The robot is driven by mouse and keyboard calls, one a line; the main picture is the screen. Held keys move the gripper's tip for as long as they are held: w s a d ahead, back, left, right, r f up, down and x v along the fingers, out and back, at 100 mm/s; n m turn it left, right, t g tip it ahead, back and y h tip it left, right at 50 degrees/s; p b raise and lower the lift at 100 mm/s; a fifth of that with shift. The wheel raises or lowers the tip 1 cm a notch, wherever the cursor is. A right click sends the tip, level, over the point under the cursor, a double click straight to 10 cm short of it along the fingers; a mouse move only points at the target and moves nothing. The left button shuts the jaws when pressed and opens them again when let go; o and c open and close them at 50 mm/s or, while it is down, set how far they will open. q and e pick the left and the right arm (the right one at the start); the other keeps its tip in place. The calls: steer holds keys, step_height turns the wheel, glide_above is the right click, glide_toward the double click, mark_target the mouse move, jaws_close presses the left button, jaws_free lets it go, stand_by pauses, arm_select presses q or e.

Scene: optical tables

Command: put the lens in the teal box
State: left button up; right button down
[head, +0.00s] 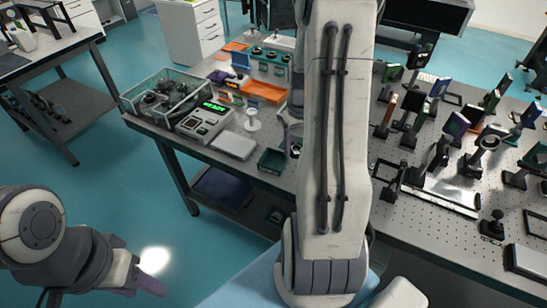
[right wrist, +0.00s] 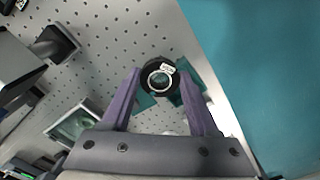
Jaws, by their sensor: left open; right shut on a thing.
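The lens (right wrist: 159,79), a round glass in a black mount with a small white label, sits between the purple fingers of my right gripper (right wrist: 160,92) in the right wrist view. That gripper is shut on it. In the head view my right arm mostly hides this gripper. The teal box (head: 271,161), a small dark green-teal open tray, stands near the table's front edge, just left of my right gripper. Teal parts beside and behind the lens in the right wrist view look like this box. My left gripper (head: 150,285) is open and empty, low at the left, away from the table.
A white flat panel (head: 234,145), a meter with a green display (head: 205,120) and a glass-walled case (head: 163,98) stand left of the box. An orange tray (head: 263,92) lies behind. Several mounted optics crowd the perforated table (head: 440,228) at right.

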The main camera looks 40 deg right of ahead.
steer(key=p, duration=0.1)
glide_above(274, 164)
step_height(274, 164, down, 4)
steer(key=shift+f, duration=0.15)
step_height(274, 164, down, 4)
steer(key=shift+w+r+p, duration=0.1)
steer(key=shift+p, duration=0.5)
steer(key=shift+f, duration=0.2)
steer(key=shift+c, duration=2.2)
jaws_free()
steer(key=shift+f, duration=0.1)
